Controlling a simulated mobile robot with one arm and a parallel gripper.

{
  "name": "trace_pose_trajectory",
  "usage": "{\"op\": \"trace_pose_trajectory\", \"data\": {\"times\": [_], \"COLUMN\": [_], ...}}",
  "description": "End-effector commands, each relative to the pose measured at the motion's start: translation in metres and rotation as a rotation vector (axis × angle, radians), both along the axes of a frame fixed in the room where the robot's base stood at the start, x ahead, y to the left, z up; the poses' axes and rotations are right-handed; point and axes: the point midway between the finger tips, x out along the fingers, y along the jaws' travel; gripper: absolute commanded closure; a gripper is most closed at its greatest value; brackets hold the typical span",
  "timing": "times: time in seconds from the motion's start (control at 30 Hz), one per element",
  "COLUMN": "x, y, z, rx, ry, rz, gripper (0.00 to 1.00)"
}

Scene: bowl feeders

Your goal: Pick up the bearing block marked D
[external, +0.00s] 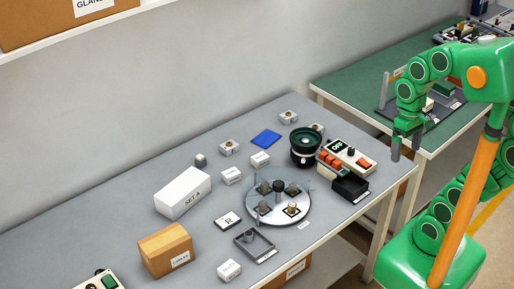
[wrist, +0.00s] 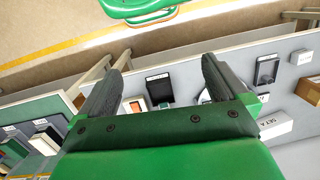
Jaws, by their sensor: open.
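Several small pale blocks with dark round tops, which look like bearing blocks, sit at the back of the grey bench: one (external: 288,117), another (external: 228,147), and a third (external: 317,128) partly behind the bowl feeder. Their letters are too small to read, so I cannot tell which is marked D. A round metal dial (external: 263,213) carries several small fixtures, one holding a pale part. My gripper (external: 406,150) is open and empty, above the gap between the grey bench and the green bench. Its two dark fingers stand wide apart in the wrist view (wrist: 167,62).
A dark bowl feeder (external: 305,148), control box (external: 348,156) and black bin (external: 350,188) stand at the bench's right end. A white SET A box (external: 183,193), cardboard box (external: 166,250), blue pad (external: 266,139) and grey tray (external: 254,244) lie around the dial.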

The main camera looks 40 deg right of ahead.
Motion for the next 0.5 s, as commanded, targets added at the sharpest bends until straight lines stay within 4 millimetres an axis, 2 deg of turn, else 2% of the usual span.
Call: {"op": "trace_pose_trajectory", "data": {"times": [0.33, 0.5], "x": [0.05, 0.095], "y": [0.037, 0.06], "z": [0.002, 0.007], "rx": [0.163, 0.302], "ry": [-0.038, -0.057], "rz": [-0.174, -0.342], "gripper": [0.0, 0.0]}}
